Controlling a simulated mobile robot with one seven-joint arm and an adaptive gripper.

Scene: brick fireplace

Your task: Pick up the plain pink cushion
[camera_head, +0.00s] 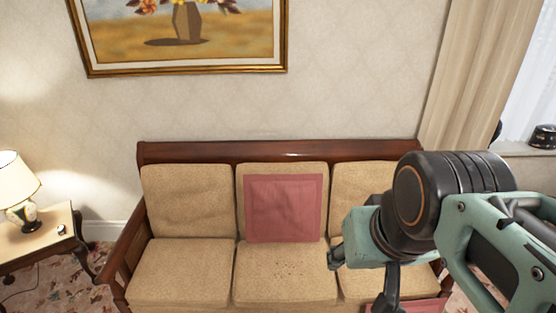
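A pink cushion (283,208) with a square border line stands upright against the middle back cushion of the sofa. Its lower edge is at the back of the middle seat. A second pink piece (418,307) shows at the bottom right, at the front of the right seat. It is mostly hidden behind my arm and cut by the frame edge, so I cannot tell whether it is a cushion. My gripper (337,258) is seen from behind at the arm's end, to the right of the upright cushion and apart from it in the picture. Its fingers are mostly hidden.
The wooden-framed sofa (280,151) has beige cushions and a raised left armrest. My arm covers much of its right side. A side table (40,247) with a lamp (20,190) stands at left. A framed painting (185,72) hangs above. A curtain (480,75) hangs at right.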

